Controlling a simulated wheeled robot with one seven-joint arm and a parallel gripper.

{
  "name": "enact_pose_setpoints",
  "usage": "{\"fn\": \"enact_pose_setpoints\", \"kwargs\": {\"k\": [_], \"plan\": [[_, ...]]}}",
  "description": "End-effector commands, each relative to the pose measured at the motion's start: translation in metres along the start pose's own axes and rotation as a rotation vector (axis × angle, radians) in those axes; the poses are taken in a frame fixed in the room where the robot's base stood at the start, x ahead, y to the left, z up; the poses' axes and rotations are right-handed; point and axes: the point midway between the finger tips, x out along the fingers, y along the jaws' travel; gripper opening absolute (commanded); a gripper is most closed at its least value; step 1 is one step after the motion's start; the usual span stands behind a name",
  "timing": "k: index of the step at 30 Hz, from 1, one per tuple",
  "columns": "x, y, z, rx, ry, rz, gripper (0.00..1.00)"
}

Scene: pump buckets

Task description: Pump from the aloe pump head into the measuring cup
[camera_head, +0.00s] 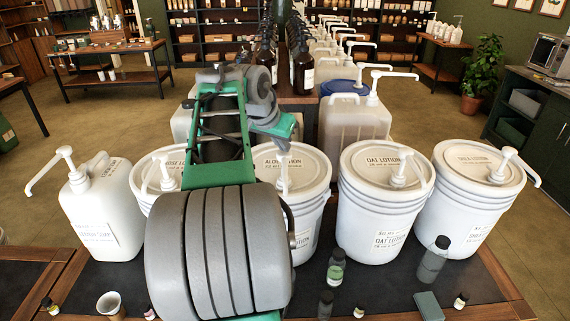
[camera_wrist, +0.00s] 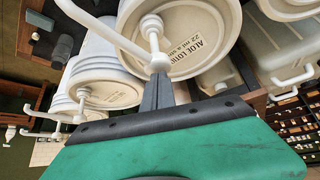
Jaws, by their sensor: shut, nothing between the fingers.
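The aloe lotion bucket (camera_head: 308,210) is white with a labelled lid and stands mid-table, partly hidden behind my arm. Its white pump (camera_head: 284,182) rises from the lid just below my gripper (camera_head: 283,148). In the wrist view, the aloe pump head (camera_wrist: 159,63) is at the tips of my gripper (camera_wrist: 157,80), whose dark fingers are together and empty. They appear to touch or nearly touch the head; I cannot tell which. The spout runs to the upper left there. A small pale cup (camera_head: 110,304) stands at the front left; I cannot tell whether it is the measuring cup.
Two oat lotion-type buckets (camera_head: 385,215) stand right of the aloe one, and a white jug (camera_head: 100,210) with a pump stands left. Jugs with pumps stand behind.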

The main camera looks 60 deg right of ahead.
Motion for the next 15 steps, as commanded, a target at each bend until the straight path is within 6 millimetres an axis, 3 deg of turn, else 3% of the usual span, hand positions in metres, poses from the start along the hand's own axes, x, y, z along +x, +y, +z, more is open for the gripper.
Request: {"fn": "enact_pose_setpoints", "kwargs": {"k": [15], "plan": [[0.025,0.000,0.018,-0.002,-0.007,0.003,0.00]]}}
